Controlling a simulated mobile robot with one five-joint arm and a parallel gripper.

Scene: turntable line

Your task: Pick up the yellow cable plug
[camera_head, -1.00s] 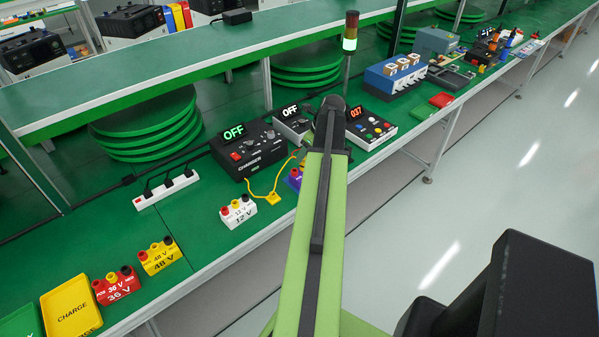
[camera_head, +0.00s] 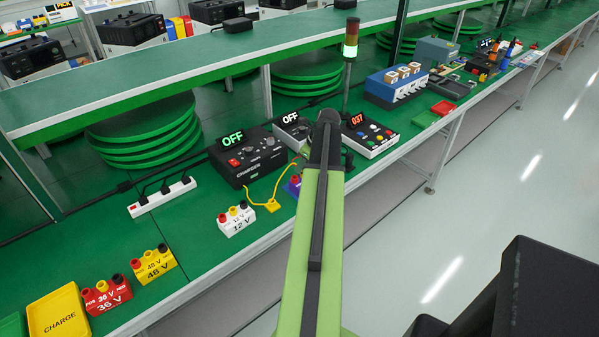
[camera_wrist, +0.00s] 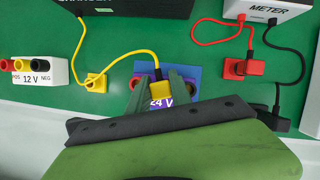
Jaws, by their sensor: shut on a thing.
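In the wrist view, my gripper (camera_wrist: 160,92) is shut on a yellow cable plug (camera_wrist: 160,89), with one dark green finger on each side. A yellow cable leads up from this plug and curves left. The purple block marked 24 V (camera_wrist: 158,103) is right behind and below the plug; I cannot tell whether they touch. A second yellow plug (camera_wrist: 95,83) lies on the green bench to the left, and it also shows in the head view (camera_head: 272,205). In the head view my arm hides the gripper and the held plug.
The white 12 V block (camera_wrist: 40,72) stands at left. A red plug (camera_wrist: 243,68) and a black plug (camera_wrist: 272,120) lie at right, with cables to the meter (camera_wrist: 275,10). The black charger (camera_head: 245,157) stands behind. The yellow CHARGE tray (camera_head: 78,297) is at the bench's near left.

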